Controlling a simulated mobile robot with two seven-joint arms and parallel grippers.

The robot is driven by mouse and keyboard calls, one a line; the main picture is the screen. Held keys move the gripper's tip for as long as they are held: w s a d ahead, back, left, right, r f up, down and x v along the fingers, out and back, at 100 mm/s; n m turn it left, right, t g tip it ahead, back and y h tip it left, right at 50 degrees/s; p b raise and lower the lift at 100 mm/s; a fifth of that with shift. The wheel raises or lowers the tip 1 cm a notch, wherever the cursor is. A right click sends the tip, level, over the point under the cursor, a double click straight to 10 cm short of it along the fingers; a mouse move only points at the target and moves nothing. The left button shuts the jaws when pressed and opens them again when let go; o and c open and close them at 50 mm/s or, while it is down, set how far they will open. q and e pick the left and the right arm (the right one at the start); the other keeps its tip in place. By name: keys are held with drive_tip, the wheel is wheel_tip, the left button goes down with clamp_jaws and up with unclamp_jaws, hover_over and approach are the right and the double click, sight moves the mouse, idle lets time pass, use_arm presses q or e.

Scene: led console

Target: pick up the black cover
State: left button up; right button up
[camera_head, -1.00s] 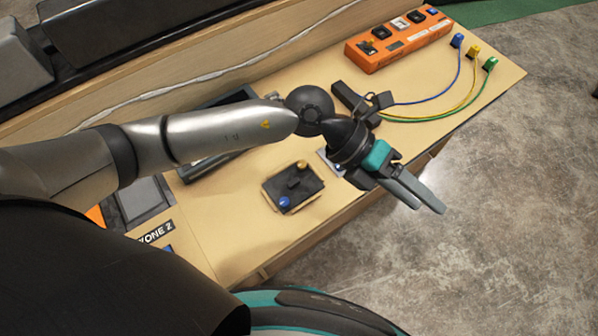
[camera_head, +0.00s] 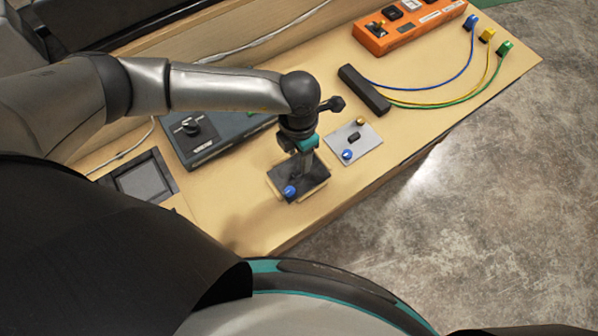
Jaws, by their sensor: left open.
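The black cover (camera_head: 281,181) is a dark rectangular plate lying on a light tan base near the front edge of the bench. A blue knob (camera_head: 290,192) shows at its near left corner. My left gripper (camera_head: 304,172) points down over the middle of the cover with its jaws open. The fingers hide the cover's raised handle and the yellow knob seen earlier. I cannot tell whether the fingertips touch the handle or stand on both sides of it. My right gripper is not in view.
A grey plate (camera_head: 372,149) with blue and yellow knobs lies just right of the cover. A dark console box (camera_head: 215,143) stands behind it. A black block (camera_head: 364,89) with coloured cables and an orange box (camera_head: 408,27) lie farther right. The bench's front edge is close.

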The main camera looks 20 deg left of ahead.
sight(299, 170)
use_arm(q)
drive_tip(key=shift+f+b, duration=0.45)
drive_tip(key=shift+f, duration=2.85)
clamp_jaws()
